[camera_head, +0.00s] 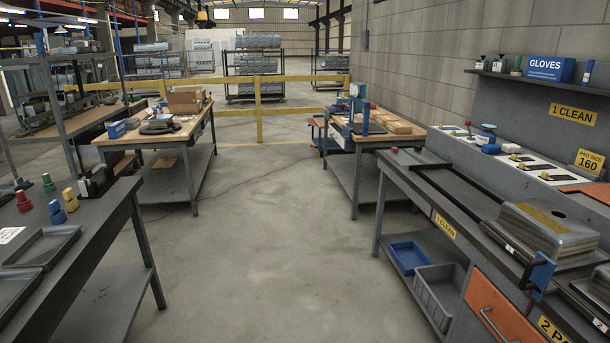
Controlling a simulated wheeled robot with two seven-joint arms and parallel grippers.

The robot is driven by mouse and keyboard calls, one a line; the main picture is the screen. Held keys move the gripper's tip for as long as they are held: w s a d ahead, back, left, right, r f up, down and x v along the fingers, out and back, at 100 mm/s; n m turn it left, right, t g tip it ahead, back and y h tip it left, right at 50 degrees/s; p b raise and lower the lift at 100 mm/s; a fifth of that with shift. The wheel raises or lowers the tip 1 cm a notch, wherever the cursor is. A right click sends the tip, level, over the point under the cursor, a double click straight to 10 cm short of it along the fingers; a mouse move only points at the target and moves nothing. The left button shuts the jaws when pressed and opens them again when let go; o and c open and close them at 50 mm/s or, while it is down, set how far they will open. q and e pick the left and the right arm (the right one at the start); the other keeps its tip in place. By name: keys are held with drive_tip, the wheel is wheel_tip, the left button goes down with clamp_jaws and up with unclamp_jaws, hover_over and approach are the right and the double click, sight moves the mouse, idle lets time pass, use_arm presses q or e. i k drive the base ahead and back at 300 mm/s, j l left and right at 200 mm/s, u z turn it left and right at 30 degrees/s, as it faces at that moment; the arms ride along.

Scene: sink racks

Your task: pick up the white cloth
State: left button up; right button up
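I cannot make out a white cloth for certain in the head view. A small white flat patch (10,235) lies on the near left bench at the left edge; it seems to carry marks and may be a label. White panels (535,168) with yellow and black items lie along the back of the right workbench. Neither of my grippers is in view.
The right workbench (400,177) carries a stacked metal block (540,232), with bins (440,290) below. The near left bench (95,222) holds trays and coloured bottles. Two wooden-topped tables (185,133) (385,140) stand further back. The floor (265,240) between is clear.

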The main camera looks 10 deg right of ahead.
sight(506, 147)
drive_tip(key=i+z, duration=0.2)
drive_tip(key=i, duration=0.3)
drive_tip(key=i+j+z, duration=0.2)
drive_tip(key=i, duration=0.3)
drive_tip(key=i+j+z, duration=0.2)
drive_tip(key=i, duration=0.25)
drive_tip(key=i+j+z, duration=0.2)
drive_tip(key=i, duration=0.25)
drive_tip(key=i+j, duration=0.05)
drive_tip(key=j, duration=0.05)
